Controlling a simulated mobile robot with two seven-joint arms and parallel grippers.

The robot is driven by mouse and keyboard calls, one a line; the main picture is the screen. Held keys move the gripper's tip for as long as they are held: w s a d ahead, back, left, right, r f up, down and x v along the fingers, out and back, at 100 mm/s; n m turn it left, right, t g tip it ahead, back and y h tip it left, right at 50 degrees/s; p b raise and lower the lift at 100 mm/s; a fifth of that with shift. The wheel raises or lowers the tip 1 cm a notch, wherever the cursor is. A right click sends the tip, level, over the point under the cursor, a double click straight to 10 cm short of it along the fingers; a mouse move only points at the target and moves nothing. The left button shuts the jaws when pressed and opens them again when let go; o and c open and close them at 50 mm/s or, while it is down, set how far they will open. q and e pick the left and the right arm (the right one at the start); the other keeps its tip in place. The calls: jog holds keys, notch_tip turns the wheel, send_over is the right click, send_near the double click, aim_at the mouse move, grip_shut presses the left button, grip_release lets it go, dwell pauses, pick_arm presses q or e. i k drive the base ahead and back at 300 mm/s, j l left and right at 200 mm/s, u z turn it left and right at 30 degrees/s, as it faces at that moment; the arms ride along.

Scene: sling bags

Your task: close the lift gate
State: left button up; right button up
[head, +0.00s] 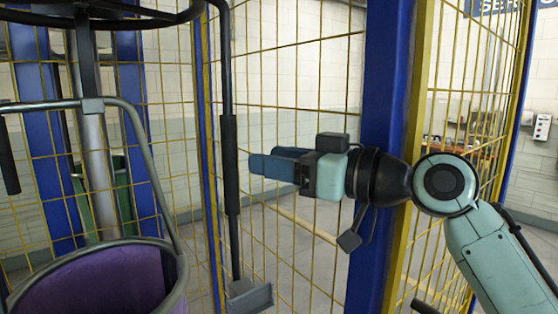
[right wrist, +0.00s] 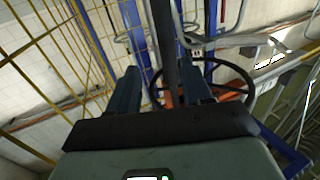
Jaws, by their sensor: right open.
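Yellow wire mesh panels in blue frames fill the head view; the lift gate seems to be one of them (head: 290,75), but I cannot tell its edges surely. A tall dark bar with a thick black grip (head: 230,165) stands upright left of my right gripper (head: 262,165). The right gripper is open, its blue fingers pointing left at the grip, with a small gap seen in the head view. In the right wrist view, a dark bar (right wrist: 162,40) shows between the two fingers (right wrist: 160,90); nothing is clamped. My left gripper is out of view.
A grey-framed stand with a purple-lined bag (head: 100,275) is at the left, under a black ring (head: 110,22). A thick blue post (head: 385,90) stands by my right wrist. A green bin (head: 105,195) shows behind mesh. Tiled wall and grey floor lie beyond.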

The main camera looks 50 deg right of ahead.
aim_at(424, 28)
jog(key=k+j, duration=0.15)
jog(key=j, duration=0.15)
jog(key=k+j, duration=0.15)
jog(key=j, duration=0.2)
jog(key=k+j, duration=0.15)
jog(key=j, duration=0.15)
jog(key=k+j, duration=0.15)
jog(key=j, duration=0.15)
